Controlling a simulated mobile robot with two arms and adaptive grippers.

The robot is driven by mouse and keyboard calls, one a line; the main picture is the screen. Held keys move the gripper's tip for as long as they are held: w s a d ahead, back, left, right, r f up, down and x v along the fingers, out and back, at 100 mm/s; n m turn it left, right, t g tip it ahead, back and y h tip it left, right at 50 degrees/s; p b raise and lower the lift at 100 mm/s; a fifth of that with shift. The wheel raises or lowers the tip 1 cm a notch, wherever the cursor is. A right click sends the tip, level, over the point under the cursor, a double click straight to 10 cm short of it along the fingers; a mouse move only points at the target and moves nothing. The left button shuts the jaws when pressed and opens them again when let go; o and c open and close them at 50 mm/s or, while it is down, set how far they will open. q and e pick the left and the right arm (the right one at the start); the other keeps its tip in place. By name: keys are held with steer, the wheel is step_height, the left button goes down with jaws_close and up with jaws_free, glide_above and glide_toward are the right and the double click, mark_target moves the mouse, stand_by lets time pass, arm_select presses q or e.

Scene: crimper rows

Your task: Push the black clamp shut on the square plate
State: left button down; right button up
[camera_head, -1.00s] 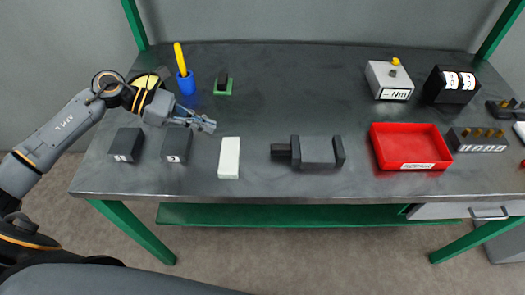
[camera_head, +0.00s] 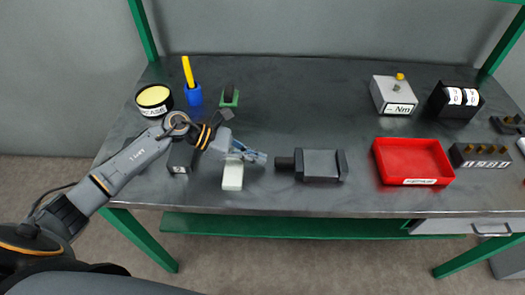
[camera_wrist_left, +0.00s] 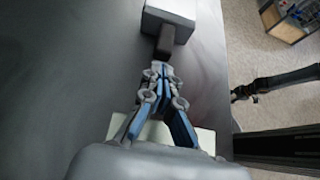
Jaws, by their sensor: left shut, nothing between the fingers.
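A black clamp-like device (camera_head: 319,165) lies on the middle of the table, with a squarish grey face and a short dark bar (camera_head: 284,163) sticking out to its left. In the left wrist view the bar (camera_wrist_left: 165,42) points at my fingertips from the pale block. My left gripper (camera_head: 262,158) is shut and empty. Its tips are just left of the bar's end; I cannot tell whether they touch. A small green square plate (camera_head: 228,103) with a black upright piece (camera_head: 229,92) stands farther back. My right gripper is not in view.
A white block (camera_head: 232,177) lies under my left gripper. A dark block (camera_head: 181,158) is partly behind my left arm. A blue cup (camera_head: 193,96) with a yellow stick and a red tray (camera_head: 414,178) stand on the table. The back middle is clear.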

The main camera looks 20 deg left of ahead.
arm_select(q)
steer(key=shift+w+d, duration=0.25)
steer(key=shift+d, duration=0.65)
steer(key=shift+f, duration=0.1)
